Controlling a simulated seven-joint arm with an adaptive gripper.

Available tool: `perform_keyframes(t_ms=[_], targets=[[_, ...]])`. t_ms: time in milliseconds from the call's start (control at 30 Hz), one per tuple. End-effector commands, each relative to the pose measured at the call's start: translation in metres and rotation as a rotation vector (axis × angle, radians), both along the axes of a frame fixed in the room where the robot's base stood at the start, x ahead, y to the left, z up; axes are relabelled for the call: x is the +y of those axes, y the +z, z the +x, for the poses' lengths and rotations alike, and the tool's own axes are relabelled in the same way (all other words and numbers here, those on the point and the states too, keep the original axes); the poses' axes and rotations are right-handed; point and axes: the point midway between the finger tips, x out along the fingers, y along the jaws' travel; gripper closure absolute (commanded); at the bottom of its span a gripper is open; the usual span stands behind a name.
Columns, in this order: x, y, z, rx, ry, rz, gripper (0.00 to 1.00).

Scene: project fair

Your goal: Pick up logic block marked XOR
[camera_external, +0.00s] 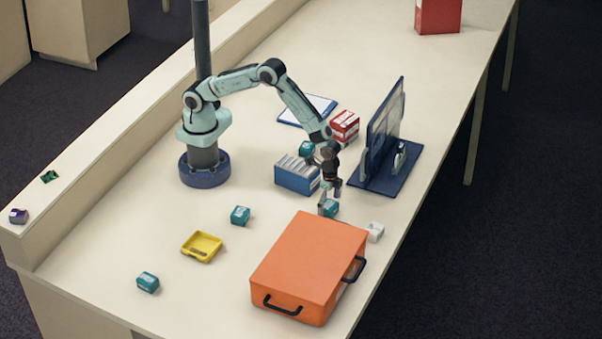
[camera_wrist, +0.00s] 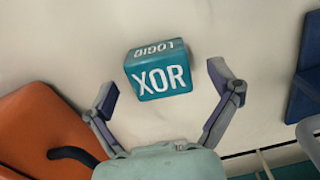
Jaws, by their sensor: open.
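The logic block marked XOR (camera_wrist: 160,80) is a teal block with a lighter top edge reading LOGIC. It sits on the pale table ahead of my gripper (camera_wrist: 165,90) in the wrist view, roughly between the two spread fingers and apart from both. In the external view, my gripper (camera_external: 331,190) points down close to a teal block (camera_external: 328,208), which it partly covers. Other teal blocks stand left of centre (camera_external: 240,215), at the front left (camera_external: 148,282) and by the blue file box (camera_external: 307,149); their markings are too small to read there.
An orange case (camera_external: 310,262) stands close in front of my gripper, and it also shows in the wrist view (camera_wrist: 40,125). A small white object (camera_external: 375,231), a blue stand (camera_external: 388,170), a blue file box (camera_external: 297,178) and a red box (camera_external: 344,125) are nearby. A yellow tray (camera_external: 202,246) lies left.

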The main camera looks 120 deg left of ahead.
Motion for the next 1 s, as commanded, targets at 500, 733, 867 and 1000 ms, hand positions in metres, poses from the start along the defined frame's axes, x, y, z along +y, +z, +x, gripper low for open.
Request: perform_keyframes(t_ms=[500, 733, 867, 1000], targets=[[0.0, -0.003, 0.0, 0.0, 0.0, 0.0, 0.79], [0.0, -0.004, 0.0, 0.0, 0.0, 0.0, 0.79], [0.0, -0.002, 0.0, 0.001, 0.0, 0.0, 0.79], [0.0, 0.008, 0.0, -0.002, 0.0, 0.0, 0.79]])
